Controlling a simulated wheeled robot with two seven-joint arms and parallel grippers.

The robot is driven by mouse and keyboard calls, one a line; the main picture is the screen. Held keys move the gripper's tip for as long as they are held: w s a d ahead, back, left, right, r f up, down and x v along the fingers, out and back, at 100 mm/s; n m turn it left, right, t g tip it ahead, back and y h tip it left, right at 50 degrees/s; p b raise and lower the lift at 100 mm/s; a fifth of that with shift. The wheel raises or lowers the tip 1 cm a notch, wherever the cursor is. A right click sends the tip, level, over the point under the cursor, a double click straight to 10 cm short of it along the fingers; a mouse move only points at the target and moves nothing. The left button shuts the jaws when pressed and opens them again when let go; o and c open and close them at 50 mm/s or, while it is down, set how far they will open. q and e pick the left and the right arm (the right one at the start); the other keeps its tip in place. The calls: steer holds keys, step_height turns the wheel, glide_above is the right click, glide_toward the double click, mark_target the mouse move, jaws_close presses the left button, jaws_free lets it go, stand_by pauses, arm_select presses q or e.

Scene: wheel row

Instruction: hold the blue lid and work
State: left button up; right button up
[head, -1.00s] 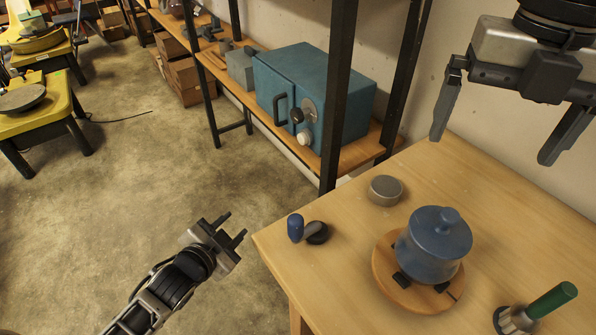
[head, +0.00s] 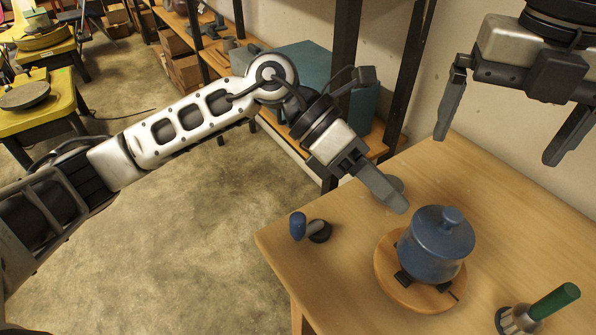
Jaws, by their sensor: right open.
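A blue pot (head: 430,262) with a blue lid (head: 444,228) and round knob stands upright on a round wooden board (head: 395,283) on the table; the lid sits on the pot. My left gripper (head: 400,206) is just left of and above the lid, apart from it as far as I can tell. Its fingers are seen edge-on and overlap, so its opening is unclear. My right gripper (head: 496,148) hangs at the upper right, open and empty, with its fingers wide apart.
On the table (head: 510,220) are a blue-handled tool (head: 298,226) at the left edge and a green-handled brush (head: 553,302) at front right. A shelf with a teal box (head: 310,58) stands behind.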

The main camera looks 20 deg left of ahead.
mark_target(454, 213)
arm_select(q)
steer(key=w+a+f+m+t+y, duration=0.2)
steer(key=a+f+t+y, duration=0.1)
steer(key=a+y, duration=0.8)
steer(key=shift+w+a+f+y, duration=0.2)
steer(key=shift+a+f+y, duration=0.15)
steer(key=shift+a, duration=0.15)
arm_select(e)
step_height(454, 213, down, 16)
steer(key=c, duration=0.6)
steer(key=shift+o, duration=0.2)
steer(key=shift+c, duration=1.2)
steer(key=c, duration=0.4)
